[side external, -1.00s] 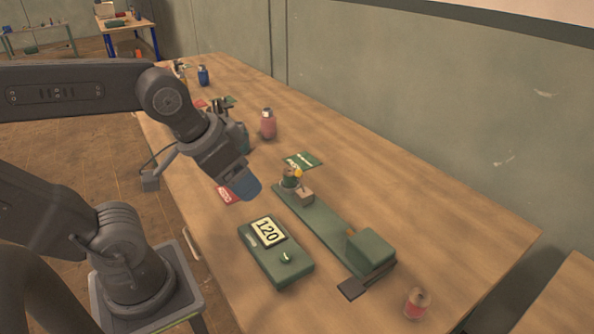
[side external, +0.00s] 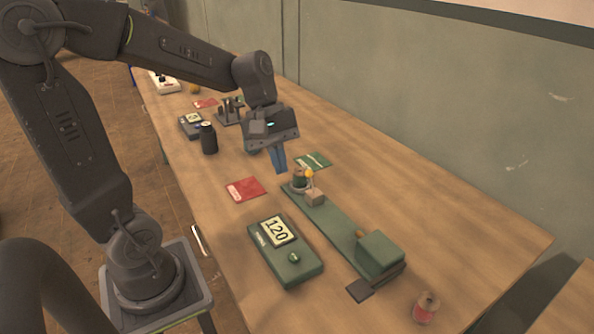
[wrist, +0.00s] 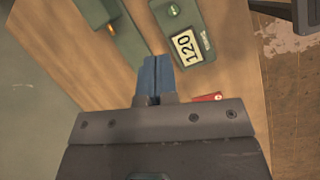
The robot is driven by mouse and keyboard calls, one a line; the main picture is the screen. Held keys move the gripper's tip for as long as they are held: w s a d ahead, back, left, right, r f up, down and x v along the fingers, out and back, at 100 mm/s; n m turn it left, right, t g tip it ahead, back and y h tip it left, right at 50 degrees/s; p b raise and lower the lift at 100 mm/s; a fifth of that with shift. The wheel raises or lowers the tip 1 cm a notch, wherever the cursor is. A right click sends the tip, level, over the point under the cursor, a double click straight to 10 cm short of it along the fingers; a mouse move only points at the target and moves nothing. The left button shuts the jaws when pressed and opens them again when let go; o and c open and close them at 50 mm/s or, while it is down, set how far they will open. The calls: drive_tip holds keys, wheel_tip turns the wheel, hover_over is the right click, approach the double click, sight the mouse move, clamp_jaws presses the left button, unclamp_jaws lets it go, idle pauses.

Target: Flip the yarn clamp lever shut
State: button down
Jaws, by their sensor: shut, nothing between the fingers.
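A long green base plate (side external: 335,228) lies on the table. At its far end stand a small green spool (side external: 299,179), a yellow-orange tip (side external: 309,173) and a tan block (side external: 316,197). At its near end is a green block (side external: 380,252) with a small orange piece beside it; the block also shows in the wrist view (wrist: 88,10). I cannot tell which small part is the clamp lever or how it is set. My gripper (side external: 280,172) points down with blue fingers shut and empty, just left of the spool and apart from it. The fingers show in the wrist view (wrist: 157,68).
A green box with a "120" display (side external: 285,252) sits left of the plate. A red card (side external: 246,189) and a green card (side external: 313,160) lie flat nearby. A black bottle (side external: 208,138) stands further back, a red spool (side external: 426,307) in front. The table right of the plate is clear.

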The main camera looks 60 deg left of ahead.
drive_tip(key=w+a+f+n+t+h, duration=0.1)
drive_tip(key=w+a+f+n+h, duration=0.2)
drive_tip(key=a+n, duration=0.35)
drive_tip(key=w+a+f+n+t+h, duration=0.1)
drive_tip(key=w+a+f+n+h, duration=0.3)
drive_tip(key=a+n, duration=0.3)
drive_tip(key=s+a+f+n+t+h, duration=0.1)
drive_tip(key=a+f+n+t, duration=0.7)
drive_tip(key=a+n, duration=0.6)
drive_tip(key=shift+s+a+f+n+h, duration=0.15)
drive_tip(key=shift+s+f+n+h, duration=0.25)
drive_tip(key=shift+f+n, duration=0.5)
drive_tip(key=shift+r, duration=0.2)
approach(311, 182)
drive_tip(key=w+d, duration=0.1)
drive_tip(key=w, duration=0.1)
drive_tip(key=w+d+r, duration=0.1)
drive_tip(key=w+d, duration=0.1)
drive_tip(key=shift+d+r, duration=0.2)
drive_tip(key=shift+d, duration=0.15)
